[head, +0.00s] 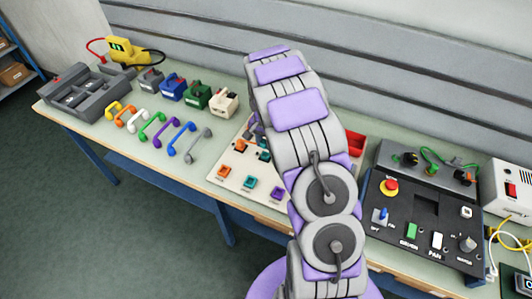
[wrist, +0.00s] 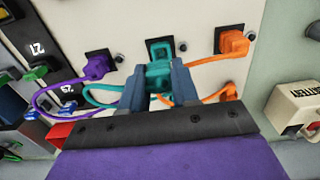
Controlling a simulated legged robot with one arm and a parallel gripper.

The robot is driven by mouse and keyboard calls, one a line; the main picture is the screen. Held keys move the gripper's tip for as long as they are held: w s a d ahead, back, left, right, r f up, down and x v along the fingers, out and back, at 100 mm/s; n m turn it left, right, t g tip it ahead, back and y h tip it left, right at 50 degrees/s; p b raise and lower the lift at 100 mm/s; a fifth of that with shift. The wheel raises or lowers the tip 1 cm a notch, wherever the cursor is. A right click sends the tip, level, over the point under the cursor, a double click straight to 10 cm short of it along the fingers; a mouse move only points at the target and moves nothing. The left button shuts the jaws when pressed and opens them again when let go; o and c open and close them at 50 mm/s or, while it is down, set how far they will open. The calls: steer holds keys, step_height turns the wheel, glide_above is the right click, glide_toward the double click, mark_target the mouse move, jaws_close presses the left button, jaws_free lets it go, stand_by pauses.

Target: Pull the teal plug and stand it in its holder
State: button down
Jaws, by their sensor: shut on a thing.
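In the wrist view the teal plug (wrist: 159,75) sits between the two fingers of my gripper (wrist: 160,84), which is shut on it. A black-framed square (wrist: 151,43) with teal inside is right behind the plug on the cream panel (wrist: 195,48). I cannot tell whether the plug is fully seated there. A teal cord (wrist: 96,94) loops to the left.
A purple plug (wrist: 97,67) and an orange plug (wrist: 232,42) flank the teal one closely, with cords nearby. A black control box (head: 420,222) stands right of the panel. Several coloured handles (head: 152,125) and a grey rack (head: 80,92) lie left.

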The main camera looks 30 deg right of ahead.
glide_toward(251, 184)
steer(key=shift+w+r, duration=0.15)
steer(key=shift+w, duration=0.15)
steer(key=shift+d+p, duration=0.1)
steer(key=shift+p, duration=0.2)
stand_by(0.4)
steer(key=shift+f+b, duration=0.35)
steer(key=shift+f, duration=1.9)
steer(key=shift+f, duration=0.2)
steer(key=shift+f, duration=0.6)
steer(key=shift+s+f, duration=0.25)
